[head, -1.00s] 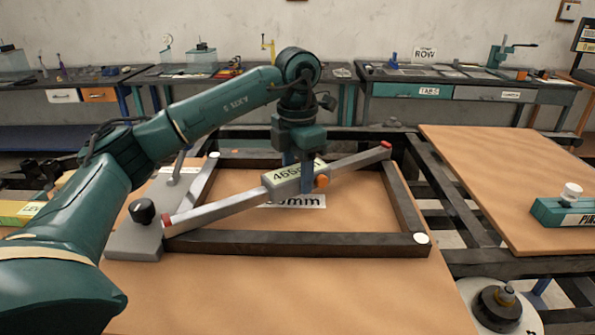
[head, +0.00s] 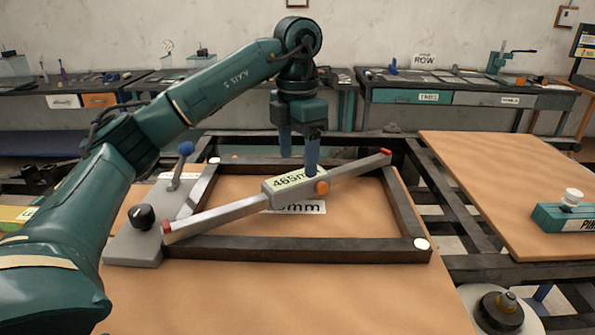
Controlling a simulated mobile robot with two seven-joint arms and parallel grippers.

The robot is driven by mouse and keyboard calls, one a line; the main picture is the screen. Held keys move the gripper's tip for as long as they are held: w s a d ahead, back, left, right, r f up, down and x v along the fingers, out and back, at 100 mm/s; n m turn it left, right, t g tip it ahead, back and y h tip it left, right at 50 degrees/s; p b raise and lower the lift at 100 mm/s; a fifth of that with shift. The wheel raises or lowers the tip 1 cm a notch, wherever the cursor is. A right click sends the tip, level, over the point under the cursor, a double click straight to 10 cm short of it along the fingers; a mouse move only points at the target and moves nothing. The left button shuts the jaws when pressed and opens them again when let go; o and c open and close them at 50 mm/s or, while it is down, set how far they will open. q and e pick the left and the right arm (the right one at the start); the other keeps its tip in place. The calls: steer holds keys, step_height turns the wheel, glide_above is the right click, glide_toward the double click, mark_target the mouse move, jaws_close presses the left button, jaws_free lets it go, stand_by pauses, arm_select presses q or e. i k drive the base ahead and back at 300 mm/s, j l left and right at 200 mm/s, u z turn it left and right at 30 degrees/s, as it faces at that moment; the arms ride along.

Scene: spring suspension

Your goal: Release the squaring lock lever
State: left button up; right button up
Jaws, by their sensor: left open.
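A lever with a blue knob (head: 186,148) stands on a grey plate (head: 175,203) at the left of a dark square frame (head: 300,243). It leans slightly to the right. A black knob (head: 141,216) sits on the same plate, nearer me. A grey measuring bar (head: 225,212) with red tips lies diagonally across the frame. Its display block (head: 291,181) reads about 465 mm and has an orange button (head: 322,188). My left gripper (head: 298,157) is open above the display block, right of the lever, with nothing visible between its blue fingers.
A wooden board (head: 508,178) lies to the right, with a teal block (head: 563,215) bearing a white knob at its right edge. A dark metal frame with gaps lies between the boards. Workbenches (head: 440,97) line the back wall.

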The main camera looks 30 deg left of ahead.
mark_target(187, 148)
steer(key=k+l, duration=0.8)
steer(key=k, duration=0.05)
